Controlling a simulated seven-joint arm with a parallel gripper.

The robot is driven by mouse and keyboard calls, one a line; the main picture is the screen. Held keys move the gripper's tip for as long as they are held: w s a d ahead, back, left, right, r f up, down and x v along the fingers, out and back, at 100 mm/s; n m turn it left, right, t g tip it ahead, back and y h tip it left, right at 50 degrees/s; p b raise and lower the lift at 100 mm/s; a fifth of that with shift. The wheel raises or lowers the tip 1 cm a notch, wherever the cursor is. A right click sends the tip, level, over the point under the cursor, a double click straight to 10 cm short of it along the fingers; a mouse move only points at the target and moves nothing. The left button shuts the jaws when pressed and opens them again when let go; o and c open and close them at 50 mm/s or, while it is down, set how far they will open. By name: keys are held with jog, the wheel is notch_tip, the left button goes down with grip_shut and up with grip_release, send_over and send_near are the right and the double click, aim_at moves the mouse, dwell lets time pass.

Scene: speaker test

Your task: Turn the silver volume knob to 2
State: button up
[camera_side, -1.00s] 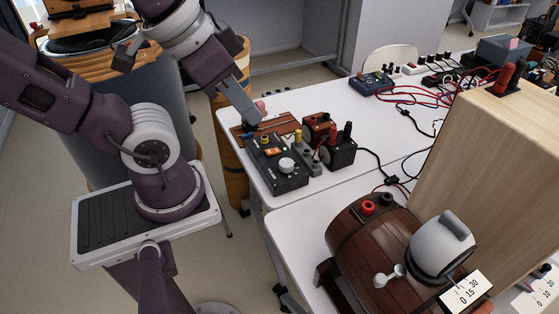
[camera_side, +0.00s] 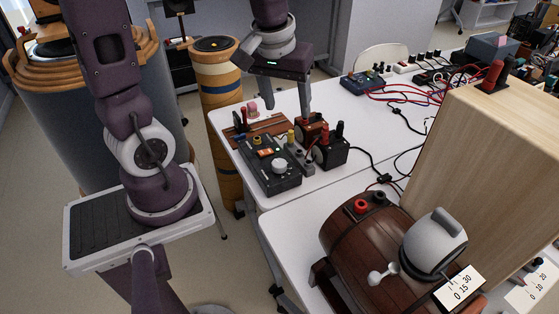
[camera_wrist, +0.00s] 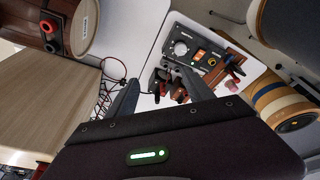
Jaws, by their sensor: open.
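The silver knob (camera_side: 279,166) is on the top face of a black control box (camera_side: 288,183) near the table's left edge. It also shows in the wrist view (camera_wrist: 181,48), at the upper middle; its scale marks are too small to read. My gripper (camera_side: 304,112) is above the table, behind and to the right of the box, pointing down and apart from the knob. The knob lies beyond the fingertips there.
Small wooden blocks with red and black terminals (camera_side: 330,150) stand beside the box, under my gripper. A wooden barrel (camera_side: 350,250) with a grey-white drum-like part (camera_side: 434,245) stands at the front right, beside a tall wooden cabinet (camera_side: 490,150). Cables lie at the back right.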

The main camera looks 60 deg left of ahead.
jog(key=w+a+f+n+g, duration=0.1)
jog(key=w+a+f+n, duration=0.25)
jog(key=f, duration=0.25)
jog(key=n+g+h, duration=0.1)
jog(key=n, duration=0.2)
send_near(279, 164)
jog(key=shift+n+g, duration=0.3)
jog(key=shift+n, duration=0.15)
jog(key=f, duration=0.8)
jog(key=shift+w+a+f, duration=0.15)
jog(key=shift+w+f, duration=0.25)
grip_shut()
